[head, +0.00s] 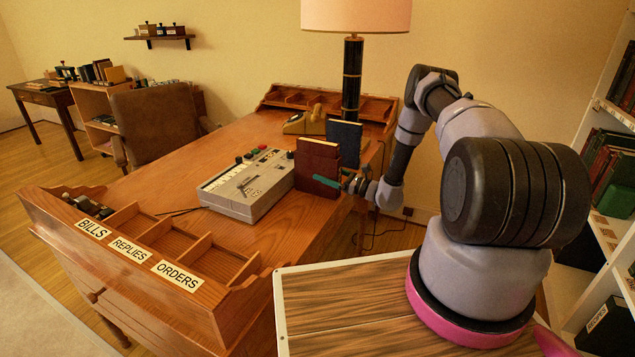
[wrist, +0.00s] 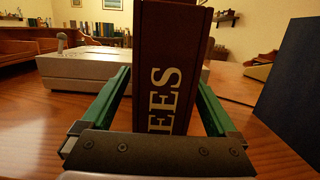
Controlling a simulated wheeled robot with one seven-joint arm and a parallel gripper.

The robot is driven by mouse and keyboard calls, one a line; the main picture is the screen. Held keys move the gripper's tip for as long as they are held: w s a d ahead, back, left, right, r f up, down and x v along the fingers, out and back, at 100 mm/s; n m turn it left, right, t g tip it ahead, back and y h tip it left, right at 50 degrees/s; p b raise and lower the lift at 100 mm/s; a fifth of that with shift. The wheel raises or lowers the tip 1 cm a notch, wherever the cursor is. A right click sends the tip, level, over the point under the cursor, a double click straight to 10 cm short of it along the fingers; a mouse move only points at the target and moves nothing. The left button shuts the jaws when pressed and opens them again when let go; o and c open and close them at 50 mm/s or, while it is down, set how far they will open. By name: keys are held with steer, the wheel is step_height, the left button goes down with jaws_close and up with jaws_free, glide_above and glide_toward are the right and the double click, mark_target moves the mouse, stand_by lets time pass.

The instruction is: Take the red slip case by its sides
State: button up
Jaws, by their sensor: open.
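The red slip case (head: 317,160) stands upright on the wooden desk, to the right of a grey machine. In the wrist view its dark red spine (wrist: 165,60) faces me, with pale letters "EES" running up it. My gripper (head: 328,183) is low beside the case at the desk's right side. In the wrist view my gripper (wrist: 163,82) is open, with one green finger along each side of the case. The case stands between the fingers, with narrow gaps showing near its spine. Whether the far fingertips touch its sides I cannot tell.
A dark blue book (head: 344,138) stands just behind the case and shows at the right in the wrist view (wrist: 292,90). The grey machine (head: 240,190) is close on the left. A yellow telephone (head: 303,121) and a lamp (head: 352,80) stand farther back.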

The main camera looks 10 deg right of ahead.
steer(key=shift+x, duration=0.95)
steer(key=shift+d, duration=0.1)
steer(key=shift+c, duration=0.3)
jaws_close()
steer(key=shift+w, duration=0.1)
steer(key=shift+r, duration=0.1)
